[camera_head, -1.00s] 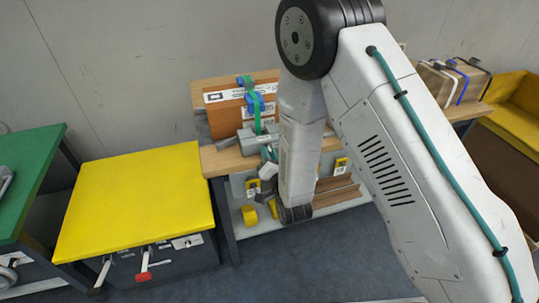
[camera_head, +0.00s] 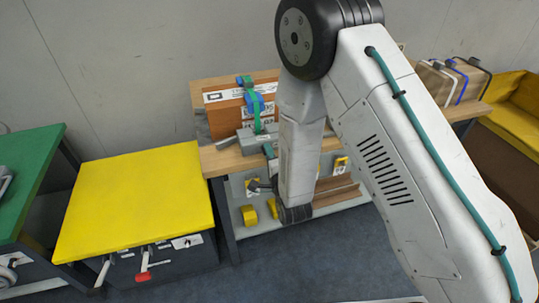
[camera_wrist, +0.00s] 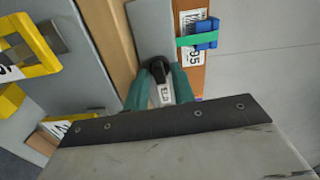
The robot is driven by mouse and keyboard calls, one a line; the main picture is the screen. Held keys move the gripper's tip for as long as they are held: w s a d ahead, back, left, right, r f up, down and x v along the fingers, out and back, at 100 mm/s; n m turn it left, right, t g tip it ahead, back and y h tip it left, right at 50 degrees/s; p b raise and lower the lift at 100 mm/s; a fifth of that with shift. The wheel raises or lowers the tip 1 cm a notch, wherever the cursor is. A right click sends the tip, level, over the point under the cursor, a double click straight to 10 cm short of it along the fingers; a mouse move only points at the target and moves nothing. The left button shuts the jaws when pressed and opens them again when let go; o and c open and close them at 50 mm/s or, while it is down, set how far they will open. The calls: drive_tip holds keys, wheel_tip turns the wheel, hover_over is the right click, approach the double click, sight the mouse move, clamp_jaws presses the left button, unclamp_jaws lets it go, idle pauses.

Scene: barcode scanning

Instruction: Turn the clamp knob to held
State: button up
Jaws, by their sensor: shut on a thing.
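The clamp knob (camera_wrist: 159,68) is a small black piece at the grey clamp in the wrist view. My gripper (camera_wrist: 162,82) has teal fingers on both sides of the knob and is shut on it. A small white label with dark marks shows between the fingers. The grey clamp body (camera_head: 247,139) sits at the front edge of the wooden bench in the head view, before an orange-brown box (camera_head: 225,118) with white labels. In the head view my arm hides most of the gripper and the knob. The knob's setting cannot be read.
A green strap with blue buckles (camera_head: 257,103) runs over the box. Yellow label holders (camera_wrist: 38,42) stand close to my gripper at left. A yellow-topped cabinet (camera_head: 135,195) and a green table (camera_head: 30,170) stand left. Strapped boxes (camera_head: 452,80) sit at the bench's right end.

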drive_tip(key=shift+m, duration=0.5)
drive_tip(key=o, duration=0.7)
drive_tip(key=shift+c, duration=0.2)
